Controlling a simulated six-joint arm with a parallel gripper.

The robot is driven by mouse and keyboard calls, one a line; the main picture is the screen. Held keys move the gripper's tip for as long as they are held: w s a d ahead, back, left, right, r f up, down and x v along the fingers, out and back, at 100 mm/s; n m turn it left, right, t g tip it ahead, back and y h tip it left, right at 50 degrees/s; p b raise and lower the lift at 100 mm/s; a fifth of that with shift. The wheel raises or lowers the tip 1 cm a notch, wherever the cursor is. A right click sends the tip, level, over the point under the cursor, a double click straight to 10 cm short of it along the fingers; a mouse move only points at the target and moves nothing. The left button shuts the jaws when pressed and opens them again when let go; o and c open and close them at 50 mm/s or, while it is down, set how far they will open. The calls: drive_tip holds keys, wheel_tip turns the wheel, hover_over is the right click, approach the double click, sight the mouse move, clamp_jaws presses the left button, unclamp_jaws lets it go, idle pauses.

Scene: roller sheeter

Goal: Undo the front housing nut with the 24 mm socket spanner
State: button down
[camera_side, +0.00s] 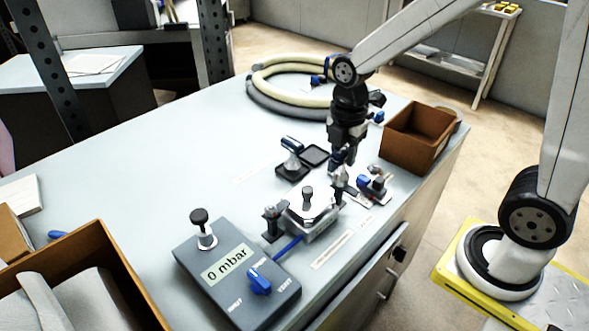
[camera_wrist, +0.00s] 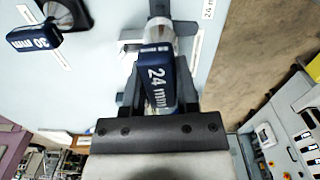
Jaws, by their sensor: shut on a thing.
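In the wrist view the 24 mm socket spanner (camera_wrist: 157,78), with its dark blue handle, lies between the fingers of my gripper (camera_wrist: 158,62). My gripper is shut on it. In the side view my gripper (camera_side: 343,158) is low over the table, just behind the grey housing (camera_side: 318,228) and left of the brown box. The housing has a pale top plate with a dark knob standing on it and dark fittings at its sides. I cannot tell which fitting is the front housing nut. The spanner's lower end is too small to make out there.
The 30 mm spanner (camera_side: 292,143) stands in a dark holder, also in the wrist view (camera_wrist: 32,36). A gauge box (camera_side: 222,290) reading 0 mbar is at the front, with a blue lever. A brown box (camera_side: 418,140) and a coiled hose (camera_side: 262,90) lie behind.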

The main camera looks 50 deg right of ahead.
drive_tip(key=shift+r, duration=1.5)
drive_tip(key=shift+r, duration=2.4)
